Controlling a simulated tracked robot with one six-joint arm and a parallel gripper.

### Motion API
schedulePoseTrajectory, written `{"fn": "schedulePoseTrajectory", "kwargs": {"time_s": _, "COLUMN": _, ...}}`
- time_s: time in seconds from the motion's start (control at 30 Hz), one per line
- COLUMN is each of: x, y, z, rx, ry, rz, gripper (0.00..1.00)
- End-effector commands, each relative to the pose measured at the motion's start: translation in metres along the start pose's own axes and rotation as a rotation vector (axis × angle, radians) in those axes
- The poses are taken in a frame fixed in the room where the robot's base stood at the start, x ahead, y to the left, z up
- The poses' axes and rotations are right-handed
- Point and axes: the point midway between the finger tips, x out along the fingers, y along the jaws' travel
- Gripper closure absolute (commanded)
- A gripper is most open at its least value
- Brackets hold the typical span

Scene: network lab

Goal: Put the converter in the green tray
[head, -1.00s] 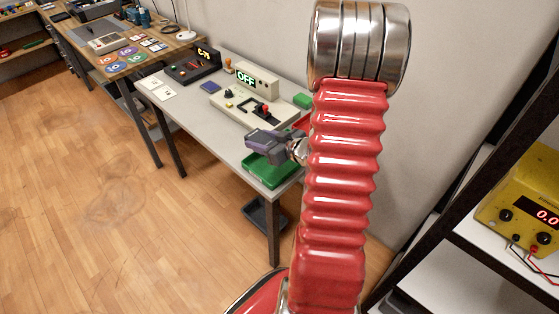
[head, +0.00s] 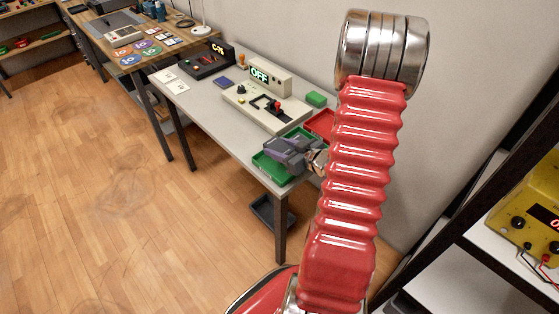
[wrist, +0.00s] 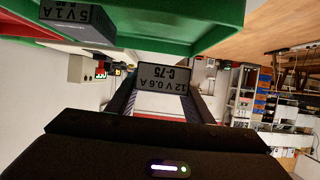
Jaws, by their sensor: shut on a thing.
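My gripper (head: 293,150) is shut on the converter, a dark grey block whose label reads "12 V 0.6 A C-75" upside down in the wrist view (wrist: 163,78). In the head view my gripper and its load hang over the green tray (head: 268,168) at the table's near corner and hide part of it. The green tray's wall fills the top of the wrist view (wrist: 200,38). I cannot tell whether the converter touches the tray.
Another dark grey block (wrist: 75,22), labelled "5V 1A", overlaps the tray's edge in the wrist view. A red tray (head: 321,122) adjoins, with a green block (head: 316,99) behind. A console (head: 265,105) showing "OFF" and a dark "C-75" display unit (head: 207,58) stand further left.

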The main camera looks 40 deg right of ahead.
Motion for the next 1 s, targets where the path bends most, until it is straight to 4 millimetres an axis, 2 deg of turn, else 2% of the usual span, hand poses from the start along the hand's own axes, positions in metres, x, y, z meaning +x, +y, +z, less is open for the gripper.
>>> {"fn": "schedulePoseTrajectory", "kwargs": {"time_s": 0.2, "x": 0.007, "y": 0.001, "z": 0.016, "rx": -0.001, "ry": 0.001, "rz": 0.001, "gripper": 0.83}}
{"fn": "schedulePoseTrajectory", "kwargs": {"time_s": 0.67, "x": 0.009, "y": 0.001, "z": 0.022, "rx": 0.001, "ry": 0.001, "rz": 0.001, "gripper": 0.83}}
{"fn": "schedulePoseTrajectory", "kwargs": {"time_s": 1.0, "x": 0.021, "y": 0.001, "z": 0.052, "rx": 0.002, "ry": 0.000, "rz": 0.002, "gripper": 0.83}}
